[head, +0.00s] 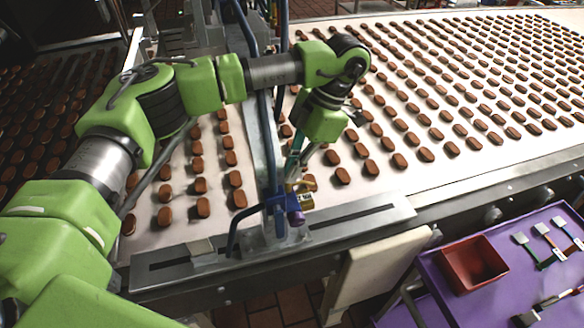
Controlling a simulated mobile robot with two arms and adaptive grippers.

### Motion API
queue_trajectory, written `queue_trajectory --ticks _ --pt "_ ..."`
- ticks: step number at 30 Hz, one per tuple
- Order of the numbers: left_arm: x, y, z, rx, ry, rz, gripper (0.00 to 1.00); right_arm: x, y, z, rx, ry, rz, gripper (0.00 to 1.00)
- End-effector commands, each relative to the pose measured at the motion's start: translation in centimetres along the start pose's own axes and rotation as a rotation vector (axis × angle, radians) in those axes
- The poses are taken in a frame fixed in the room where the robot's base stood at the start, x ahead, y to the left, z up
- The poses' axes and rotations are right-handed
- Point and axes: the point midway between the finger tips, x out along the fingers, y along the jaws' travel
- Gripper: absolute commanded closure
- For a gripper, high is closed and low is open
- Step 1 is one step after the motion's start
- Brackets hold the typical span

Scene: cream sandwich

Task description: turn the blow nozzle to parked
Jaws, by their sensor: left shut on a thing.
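The blow nozzle (296,217) appears to be the purple-tipped part on a blue bracket (272,208) with brass-coloured fittings, at the front edge of the conveyor. My left gripper (297,184) reaches down to it from above and is shut on it. The fingers and the exact grip point are small and partly hidden by the fittings. I cannot tell which way the nozzle is turned. My right gripper is not in view.
Rows of brown sandwich biscuits cover the white conveyor belt (455,172) around the bracket. A slotted metal rail (375,219) runs along the front. A purple cart (440,302) at the lower right holds a dark red bin (473,264) and several brushes (541,240).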

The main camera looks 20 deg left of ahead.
Motion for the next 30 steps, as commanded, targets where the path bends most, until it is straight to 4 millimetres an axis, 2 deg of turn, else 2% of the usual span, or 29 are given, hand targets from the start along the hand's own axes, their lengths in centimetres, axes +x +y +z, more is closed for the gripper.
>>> queue_trajectory --ticks 26,29,30 --pt "-0.11 0.16 -0.11 -0.003 0.001 0.003 1.00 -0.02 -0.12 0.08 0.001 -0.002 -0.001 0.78" --pt "-0.11 0.16 -0.10 -0.003 0.001 0.003 0.74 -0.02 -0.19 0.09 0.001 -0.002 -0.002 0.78" --pt "-0.10 0.14 -0.09 -0.003 0.001 0.003 0.71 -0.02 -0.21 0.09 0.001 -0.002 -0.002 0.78"
